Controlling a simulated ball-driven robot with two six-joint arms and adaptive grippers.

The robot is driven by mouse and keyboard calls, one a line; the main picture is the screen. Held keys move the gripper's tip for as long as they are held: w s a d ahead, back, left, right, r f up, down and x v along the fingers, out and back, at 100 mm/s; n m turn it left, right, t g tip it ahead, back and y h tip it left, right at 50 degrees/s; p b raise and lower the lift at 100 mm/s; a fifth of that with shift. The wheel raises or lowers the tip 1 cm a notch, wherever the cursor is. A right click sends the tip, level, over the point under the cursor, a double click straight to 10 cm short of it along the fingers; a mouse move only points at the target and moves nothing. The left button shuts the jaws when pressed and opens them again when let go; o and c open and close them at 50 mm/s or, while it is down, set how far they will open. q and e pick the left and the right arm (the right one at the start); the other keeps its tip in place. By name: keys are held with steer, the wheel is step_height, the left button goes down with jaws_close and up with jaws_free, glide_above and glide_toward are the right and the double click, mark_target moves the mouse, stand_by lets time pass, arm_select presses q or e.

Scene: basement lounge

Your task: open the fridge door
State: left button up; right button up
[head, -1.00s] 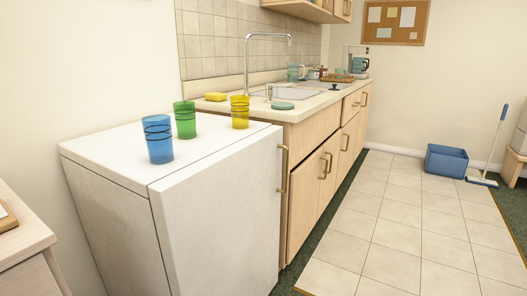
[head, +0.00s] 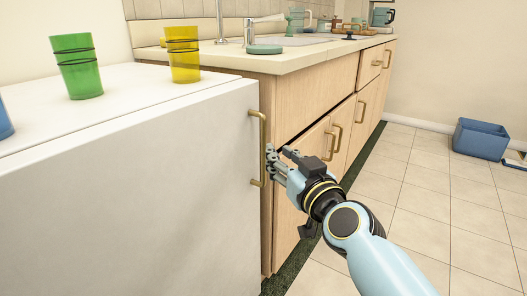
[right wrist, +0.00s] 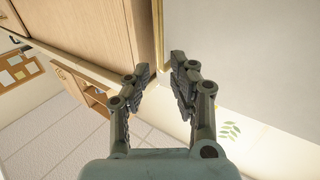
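The white fridge stands at the left in the head view, its door (head: 150,190) shut. A brass bar handle (head: 263,125) runs upright along the door's right edge. My right gripper (head: 275,160) is just right of the handle's lower half, fingers pointing left at it. In the right wrist view my right gripper (right wrist: 158,75) shows its two fingers apart with nothing clearly held between them. The grey surface (right wrist: 235,50) at the right there appears to be the fridge door. My left gripper is not in view.
Green (head: 77,68) and yellow (head: 183,55) cups stand on the fridge top, with a blue cup (head: 4,122) cut off at the left edge. Wooden cabinets (head: 300,105) adjoin the fridge. A blue bin (head: 480,139) stands at the back right. The tiled floor (head: 425,200) is clear.

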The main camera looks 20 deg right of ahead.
mark_target(265, 138)
steer(key=w, duration=0.9)
steer(key=shift+w+a, duration=0.35)
steer(key=shift+w, duration=0.05)
steer(key=shift+c, duration=0.2)
jaws_close()
